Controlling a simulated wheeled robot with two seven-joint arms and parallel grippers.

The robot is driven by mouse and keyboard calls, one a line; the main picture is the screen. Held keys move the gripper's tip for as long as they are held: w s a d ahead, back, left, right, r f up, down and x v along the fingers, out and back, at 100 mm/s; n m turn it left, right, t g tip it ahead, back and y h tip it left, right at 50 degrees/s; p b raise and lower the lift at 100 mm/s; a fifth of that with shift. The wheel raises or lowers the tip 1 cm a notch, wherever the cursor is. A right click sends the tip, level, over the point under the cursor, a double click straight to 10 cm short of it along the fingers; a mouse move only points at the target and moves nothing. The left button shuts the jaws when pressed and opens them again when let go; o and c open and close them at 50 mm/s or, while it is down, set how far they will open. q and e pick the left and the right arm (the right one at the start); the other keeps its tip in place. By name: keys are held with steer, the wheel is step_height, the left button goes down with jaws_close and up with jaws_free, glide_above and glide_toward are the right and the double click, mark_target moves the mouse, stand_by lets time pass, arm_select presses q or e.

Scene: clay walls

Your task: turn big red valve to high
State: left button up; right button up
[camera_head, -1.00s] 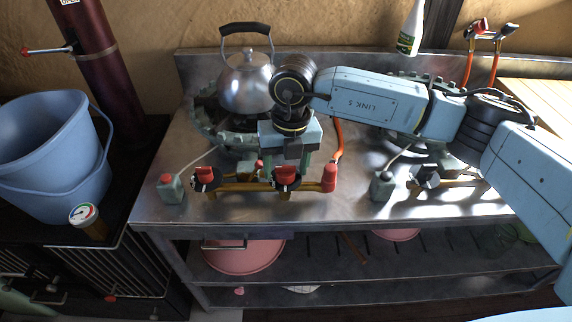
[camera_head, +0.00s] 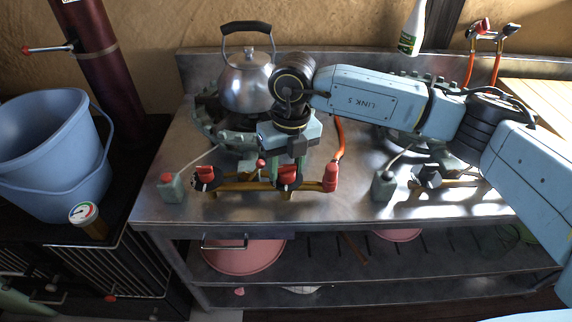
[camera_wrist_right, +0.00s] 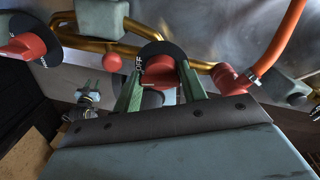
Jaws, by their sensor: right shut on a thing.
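The big red valve (camera_head: 289,172) is a red knob on a dark dial, on the brass pipe at the front of the steel stove. My right gripper (camera_head: 288,174) reaches down over it and is shut on it. In the right wrist view the red knob (camera_wrist_right: 158,70) sits between the green fingers of my right gripper (camera_wrist_right: 160,82). The dial behind it shows "OFF" lettering beside the knob; other markings are hidden. My left gripper is not in view.
A similar red knob (camera_head: 205,175) sits on the same pipe to the left. A red fitting (camera_head: 331,178) with an orange hose stands close on the right. A kettle (camera_head: 246,82) is behind on the burner. A blue bucket (camera_head: 50,150) stands at left.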

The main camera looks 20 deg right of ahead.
steer(key=shift+w+d+n, duration=0.1)
steer(key=shift+d+n, duration=0.05)
steer(key=shift+n, duration=1.35)
steer(key=n+b, duration=0.1)
steer(key=n, duration=0.2)
steer(key=n+b, duration=0.1)
steer(key=n, duration=0.4)
steer(key=shift+r+n+h, duration=0.1)
steer(key=shift+n+h, duration=0.2)
steer(key=shift+n, duration=0.1)
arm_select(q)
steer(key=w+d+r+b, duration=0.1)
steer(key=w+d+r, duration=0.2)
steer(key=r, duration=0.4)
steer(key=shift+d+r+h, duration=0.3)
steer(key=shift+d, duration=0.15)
arm_select(e)
steer(key=shift+r+n, duration=0.1)
steer(key=shift+n, duration=1.6)
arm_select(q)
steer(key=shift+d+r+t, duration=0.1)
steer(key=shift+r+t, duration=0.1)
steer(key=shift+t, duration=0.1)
arm_select(e)
steer(key=o, duration=0.9)
steer(key=shift+w+g, duration=0.1)
steer(key=shift+g, duration=0.2)
steer(key=shift+a, duration=0.2)
